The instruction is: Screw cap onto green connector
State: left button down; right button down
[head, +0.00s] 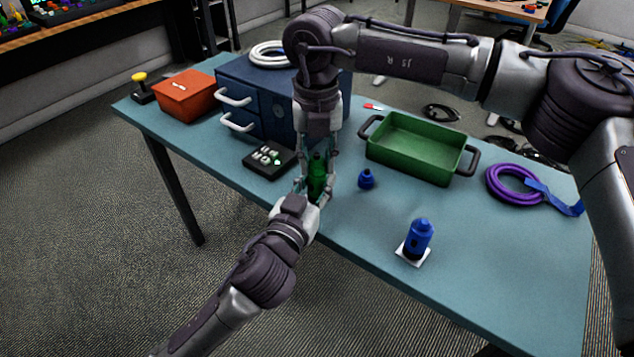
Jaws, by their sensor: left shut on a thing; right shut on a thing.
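The green connector (316,184) stands upright near the table's left front edge. My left gripper (315,188) comes from the lower left and is shut on the connector's body. A dark green cap (317,162) is at the top of the connector, in line with it. My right gripper (318,157) points down from above and is shut on the cap. The cap and connector appear to touch, but the fingers partly hide the joint and I cannot tell how far the cap is threaded.
A blue cap-like piece (366,179) and a blue connector (419,239) on a white pad stand to the right. A green tray (415,150), purple cable (514,184), blue drawer box (250,95), black block (270,161) and red box (186,94) surround the work area.

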jog(key=c, duration=0.7)
grip_release()
jog(key=shift+c, duration=0.2)
notch_tip(320, 180, up, 12)
pick_arm(q)
jog(key=c, duration=0.7)
grip_release()
